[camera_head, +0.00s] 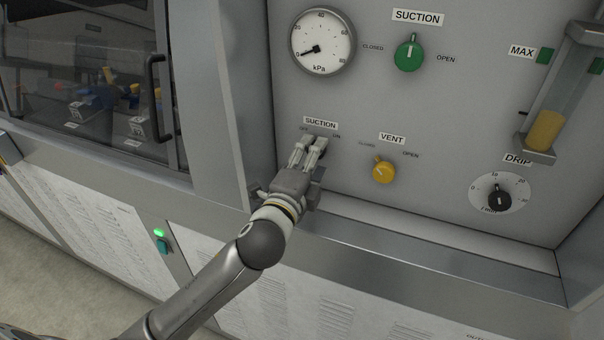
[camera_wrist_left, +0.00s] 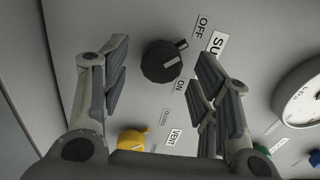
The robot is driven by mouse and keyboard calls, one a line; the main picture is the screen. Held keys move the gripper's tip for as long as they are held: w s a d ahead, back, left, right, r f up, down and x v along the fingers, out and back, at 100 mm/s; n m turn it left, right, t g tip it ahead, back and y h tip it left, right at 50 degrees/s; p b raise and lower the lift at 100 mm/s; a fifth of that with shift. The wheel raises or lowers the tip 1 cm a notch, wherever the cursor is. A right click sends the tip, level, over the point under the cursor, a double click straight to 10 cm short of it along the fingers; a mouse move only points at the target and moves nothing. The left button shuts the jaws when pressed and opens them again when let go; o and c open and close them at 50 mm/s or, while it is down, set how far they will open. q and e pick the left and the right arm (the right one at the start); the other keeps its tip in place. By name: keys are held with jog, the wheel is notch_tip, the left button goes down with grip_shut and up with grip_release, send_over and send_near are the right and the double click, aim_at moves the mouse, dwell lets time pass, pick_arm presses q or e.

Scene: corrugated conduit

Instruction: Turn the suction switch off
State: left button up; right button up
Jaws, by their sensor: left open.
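The suction switch (camera_wrist_left: 160,62) is a black round knob with a pale line on its raised pointer. In the left wrist view the pointer is turned toward the OFF label (camera_wrist_left: 202,26), away from the ON label (camera_wrist_left: 180,86). My left gripper (camera_head: 313,144) is at this switch in the head view, under the lower SUCTION label (camera_head: 320,122), and mostly hides it there. In the left wrist view the left gripper (camera_wrist_left: 160,66) is open, its fingers apart on either side of the knob. Contact with the knob cannot be told. My right gripper is not in view.
A yellow VENT knob (camera_head: 384,170) is close to the right of my left gripper. A green SUCTION valve knob (camera_head: 408,55) and a kPa gauge (camera_head: 321,43) are above. A black DRIP dial (camera_head: 499,198) is farther right. A metal ledge (camera_head: 400,257) runs below the panel.

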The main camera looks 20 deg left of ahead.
pick_arm(q)
jog(key=s, duration=1.1)
jog(key=shift+a, duration=0.25)
